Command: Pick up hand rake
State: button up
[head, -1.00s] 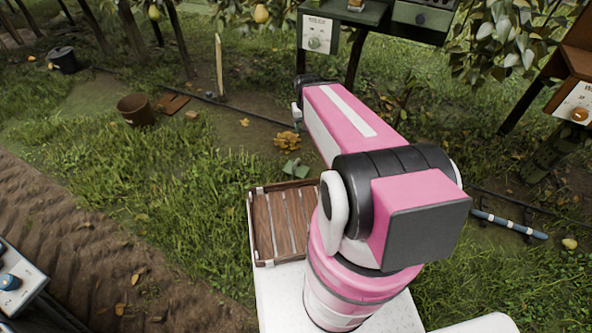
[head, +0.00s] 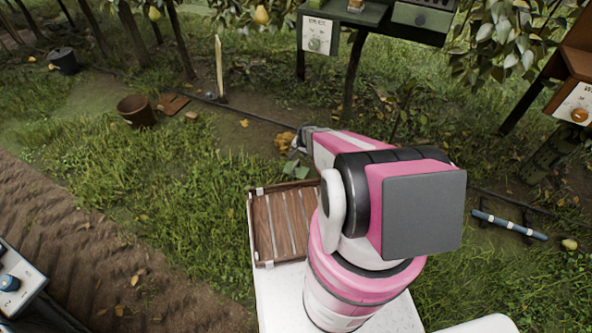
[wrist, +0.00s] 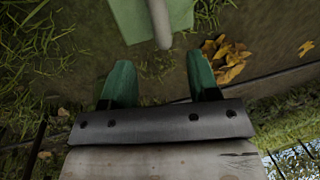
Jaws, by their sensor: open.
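A flat green piece with a pale rod lies on the ground just beyond my tray; it may be the hand rake, but I see no tines and cannot be sure. In the head view the green piece (head: 296,170) is partly hidden by my arm. In the wrist view the green piece (wrist: 125,18) and its pale rod (wrist: 160,22) are at the top, ahead of my fingers. My gripper (wrist: 162,82) is open, with two green fingers apart and nothing between them. In the head view my gripper (head: 297,148) is low, close above the green piece.
A slatted wooden tray (head: 262,262) sits on my base. Orange-yellow leaves (head: 283,141) lie beside the green piece. A brown pot (head: 136,111) stands at left. A green stand (head: 372,24) is behind, and a blue-and-white bar (head: 509,226) lies at right. Grass between is mostly open.

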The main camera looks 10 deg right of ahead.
aim_at(296, 163)
jog(key=f, duration=0.3)
jog(key=w+a+f, duration=0.1)
jog(key=f, duration=0.6)
jog(key=shift+w+a, duration=0.3)
grip_shut()
